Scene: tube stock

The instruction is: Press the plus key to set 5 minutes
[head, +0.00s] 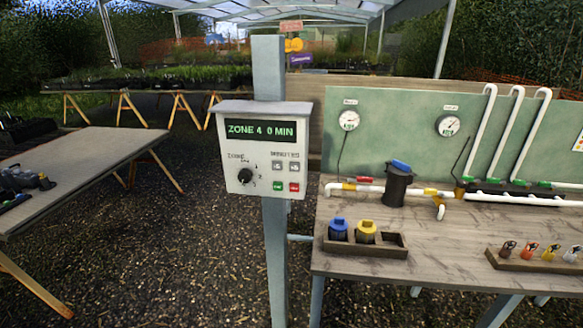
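A white control box (231,177) is mounted on a grey post (276,240) in the middle of the head view. Its dark display (260,130) reads "ZONE 4 0 MIN" in green. Two small grey keys, a left one (277,166) and a right one (294,166), sit under a small label at the right of the panel. Their symbols are too small to tell which is plus. Below them are a green key (278,186) and a red key (294,187). A black zone dial (245,176) is at the left. Neither of my grippers shows.
A wooden bench (400,275) stands right of the post, with pipes, gauges, a black canister (398,186) and a tray (365,249) holding blue- and yellow-capped pots. A grey-topped table (85,165) is at the left with dark items. The space before the panel looks clear.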

